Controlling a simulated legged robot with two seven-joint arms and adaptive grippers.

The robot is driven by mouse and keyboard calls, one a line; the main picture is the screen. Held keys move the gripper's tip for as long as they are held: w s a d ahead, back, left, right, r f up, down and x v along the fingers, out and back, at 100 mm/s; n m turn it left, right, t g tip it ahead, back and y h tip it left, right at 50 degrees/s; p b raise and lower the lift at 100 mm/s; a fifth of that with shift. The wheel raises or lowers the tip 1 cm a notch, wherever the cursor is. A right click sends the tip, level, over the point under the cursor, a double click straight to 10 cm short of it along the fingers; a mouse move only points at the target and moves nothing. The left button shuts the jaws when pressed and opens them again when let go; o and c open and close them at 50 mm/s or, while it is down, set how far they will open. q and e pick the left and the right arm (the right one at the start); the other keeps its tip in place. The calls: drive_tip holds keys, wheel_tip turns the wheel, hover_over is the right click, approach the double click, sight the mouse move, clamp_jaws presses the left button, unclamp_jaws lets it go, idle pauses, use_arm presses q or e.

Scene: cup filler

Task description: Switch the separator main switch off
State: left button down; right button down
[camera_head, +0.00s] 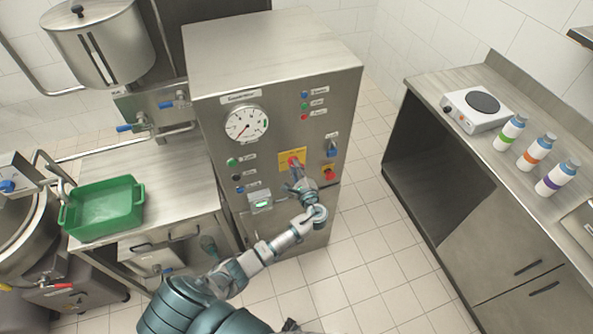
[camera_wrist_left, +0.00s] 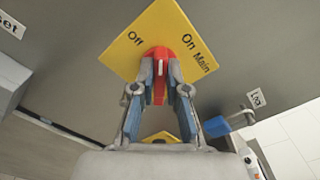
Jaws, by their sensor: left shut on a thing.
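The separator main switch is a red knob (camera_wrist_left: 158,65) on a yellow plate (camera_wrist_left: 122,55) marked "Off" and "On Main". In the head view the yellow plate (camera_head: 285,164) is on the lower front of the steel separator cabinet. My left gripper (camera_wrist_left: 161,88) is shut on the red knob, one finger on each side. In the wrist view the knob's white mark points up, between the two words. In the head view my left gripper (camera_head: 295,172) reaches up to the plate and partly hides the knob. My right gripper is not in view.
A round gauge (camera_head: 243,123) is above the plate. A blue-handled lock (camera_wrist_left: 228,124) sticks out to the right of my gripper, close by. A red emergency-style knob (camera_head: 328,173) is right of the plate. A green crate (camera_head: 103,207) stands on the left table. The floor at right is clear.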

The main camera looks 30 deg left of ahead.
use_arm(q)
drive_tip(key=shift+a+n+b, duration=0.2)
drive_tip(key=shift+n+b, duration=3.4)
drive_tip(key=shift+n, duration=0.8)
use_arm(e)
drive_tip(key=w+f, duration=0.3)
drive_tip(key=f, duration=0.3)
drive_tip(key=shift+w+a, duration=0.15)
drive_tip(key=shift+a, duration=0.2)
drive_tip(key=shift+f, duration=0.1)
use_arm(q)
drive_tip(key=c, duration=1.2)
unclamp_jaws()
drive_tip(key=shift+a+f, duration=0.15)
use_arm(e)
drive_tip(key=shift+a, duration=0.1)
use_arm(q)
drive_tip(key=shift+s, duration=0.1)
